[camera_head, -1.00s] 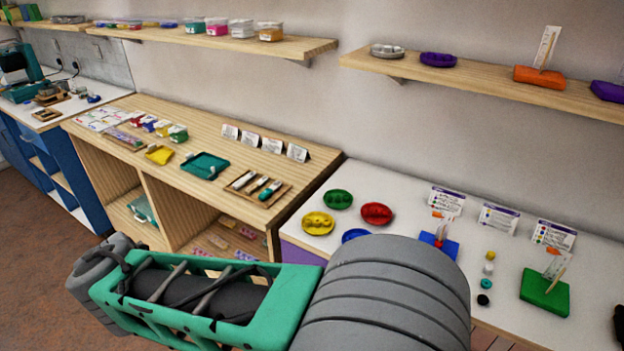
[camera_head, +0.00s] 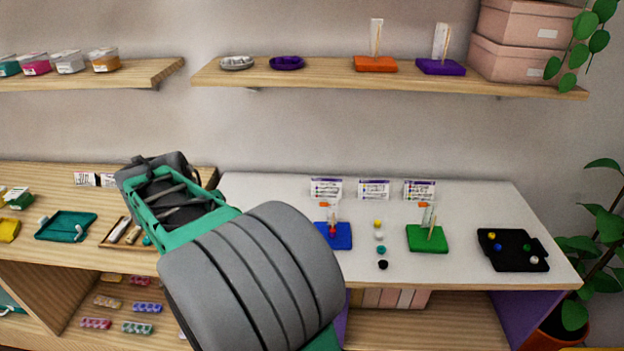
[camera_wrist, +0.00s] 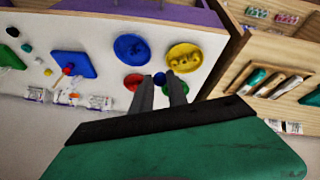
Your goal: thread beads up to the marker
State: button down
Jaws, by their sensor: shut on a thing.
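In the wrist view my gripper (camera_wrist: 160,79) is shut on a dark blue bead (camera_wrist: 159,78) between its fingertips. My arm hides the fingers in the head view. The blue board (camera_head: 346,242) carries an upright rod with a red bead (camera_head: 333,232) low on it; the board also shows in the wrist view (camera_wrist: 86,63), left of my gripper and apart from it. An orange marker (camera_head: 324,204) shows near the rod top. Loose yellow (camera_head: 378,223), white (camera_head: 379,236), teal (camera_head: 381,250) and black (camera_head: 383,265) beads line the white table.
Blue (camera_wrist: 131,48), yellow (camera_wrist: 184,57) and red (camera_wrist: 133,82) dishes lie below my gripper. A green board (camera_head: 420,243) with a rod and a black tray (camera_head: 512,262) with beads stand further right. Cards (camera_head: 373,189) stand behind. A shelf (camera_head: 300,75) overhangs.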

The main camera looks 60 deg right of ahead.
jog(key=s+d+r+m+g+p, duration=0.1)
jog(key=s+d+r+m, duration=0.15)
jog(key=s+d, duration=0.4)
jog(key=s+d+r+m+g+p, duration=0.1)
jog(key=s+d+m, duration=0.2)
jog(key=d, duration=0.6)
jog(key=m+g, duration=0.2)
jog(key=m, duration=0.1)
send_near(330, 211)
jog(key=s+r, duration=0.4)
jog(key=f+b, duration=0.2)
jog(key=a+f+b, duration=0.1)
jog(key=f, duration=0.1)
jog(key=shift+s+f+b, duration=0.2)
jog(key=shift+f+b, duration=0.1)
jog(key=shift+b, duration=0.05)
jog(key=shift+a, duration=0.1)
jog(key=shift+f+b, duration=0.6)
jog(key=shift+f, duration=0.25)
jog(key=shift+f+b, duration=0.65)
jog(key=shift+f, duration=0.25)
jog(key=c, duration=1.2)
grip_release()
jog(key=shift+c, duration=0.2)
